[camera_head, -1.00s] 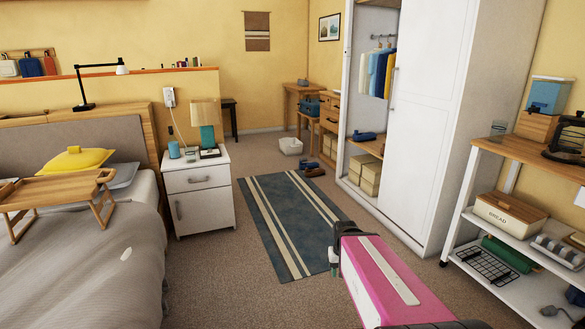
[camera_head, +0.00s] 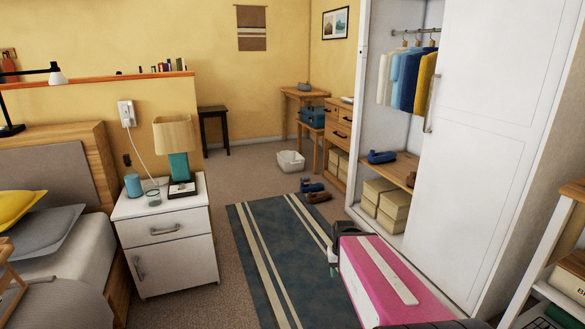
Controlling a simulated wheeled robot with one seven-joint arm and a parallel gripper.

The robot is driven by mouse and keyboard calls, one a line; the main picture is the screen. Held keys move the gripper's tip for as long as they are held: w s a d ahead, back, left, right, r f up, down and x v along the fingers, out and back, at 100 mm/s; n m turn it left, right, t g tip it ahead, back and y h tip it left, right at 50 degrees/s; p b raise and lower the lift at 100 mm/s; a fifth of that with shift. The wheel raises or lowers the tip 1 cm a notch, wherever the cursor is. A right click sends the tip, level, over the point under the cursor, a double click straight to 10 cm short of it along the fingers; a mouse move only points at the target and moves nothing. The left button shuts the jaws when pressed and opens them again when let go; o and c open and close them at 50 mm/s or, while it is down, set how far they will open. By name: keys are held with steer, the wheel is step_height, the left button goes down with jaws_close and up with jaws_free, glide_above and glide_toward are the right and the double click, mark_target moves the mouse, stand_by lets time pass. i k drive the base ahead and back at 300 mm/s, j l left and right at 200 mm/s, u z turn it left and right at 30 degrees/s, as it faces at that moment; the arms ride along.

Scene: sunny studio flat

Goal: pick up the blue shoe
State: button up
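A small blue shoe (camera_head: 312,186) lies on the carpet beyond the far end of the striped rug, beside a brown shoe (camera_head: 319,198). Another blue item (camera_head: 382,157), looking like a shoe, lies on the wardrobe shelf (camera_head: 398,168), with a brown one (camera_head: 411,179) to its right. My pink arm reaches in from the bottom right. My gripper (camera_head: 333,262) shows only as a dark piece at the arm's far end, over the rug's right edge, well short of the shoes. Its fingers are mostly hidden, so I cannot tell whether it is open.
The dark striped rug (camera_head: 254,250) lies flat ahead. A white nightstand (camera_head: 172,266) and the bed stand left, the open white wardrobe (camera_head: 490,130) right. A white bin (camera_head: 291,161) and a wooden desk (camera_head: 304,96) are at the back. The carpet between is clear.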

mark_target(314, 188)
steer(key=i, duration=4.2)
